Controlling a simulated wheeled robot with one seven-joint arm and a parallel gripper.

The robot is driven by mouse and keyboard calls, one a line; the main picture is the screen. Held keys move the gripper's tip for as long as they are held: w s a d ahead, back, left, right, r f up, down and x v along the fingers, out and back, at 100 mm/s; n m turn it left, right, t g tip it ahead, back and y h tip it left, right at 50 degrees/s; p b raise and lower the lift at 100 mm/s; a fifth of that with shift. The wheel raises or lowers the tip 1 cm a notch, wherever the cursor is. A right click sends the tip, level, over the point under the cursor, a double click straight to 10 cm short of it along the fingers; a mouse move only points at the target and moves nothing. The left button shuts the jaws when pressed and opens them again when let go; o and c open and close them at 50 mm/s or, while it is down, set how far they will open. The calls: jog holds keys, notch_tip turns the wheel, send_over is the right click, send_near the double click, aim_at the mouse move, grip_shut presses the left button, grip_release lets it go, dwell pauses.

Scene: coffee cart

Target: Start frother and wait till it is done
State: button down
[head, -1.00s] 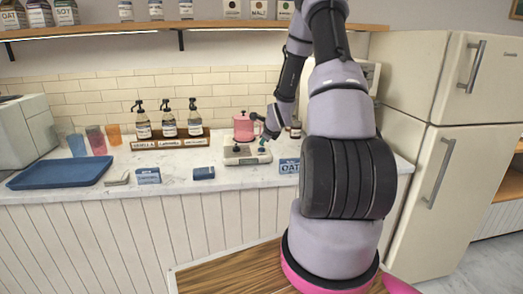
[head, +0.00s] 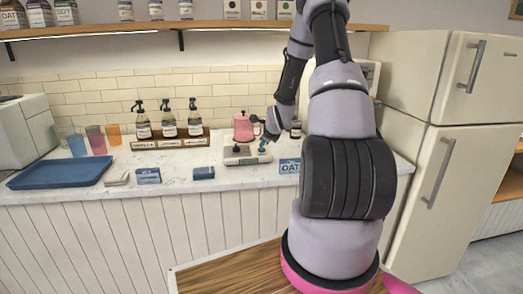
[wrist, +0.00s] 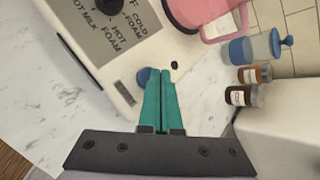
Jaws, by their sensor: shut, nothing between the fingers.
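The frother is a white base (head: 240,158) with a pink pitcher (head: 243,127) on it, on the counter. In the wrist view the base (wrist: 80,38) shows a dark knob (wrist: 104,4) and a panel with words such as "hot milk", "hot foam" and "cold foam". The pitcher (wrist: 190,14) shows at the top. My gripper (head: 262,148) is over the right part of the base. In the wrist view its teal fingers (wrist: 160,75) are together and empty, with tips by a round blue button (wrist: 145,76), partly hidden. I cannot tell whether they touch it.
Pump bottles (head: 168,121) in a wooden rack stand left of the frother. A blue tray (head: 60,172) and tinted cups (head: 96,140) are further left. Small bottles (wrist: 252,75) stand to the right in the wrist view. A fridge (head: 440,150) is at right.

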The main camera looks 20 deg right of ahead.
aim_at(263, 150)
jog(key=shift+f, duration=0.45)
dwell(0.4)
dwell(0.3)
jog(key=shift+r, duration=0.9)
jog(key=shift+r, duration=2.5)
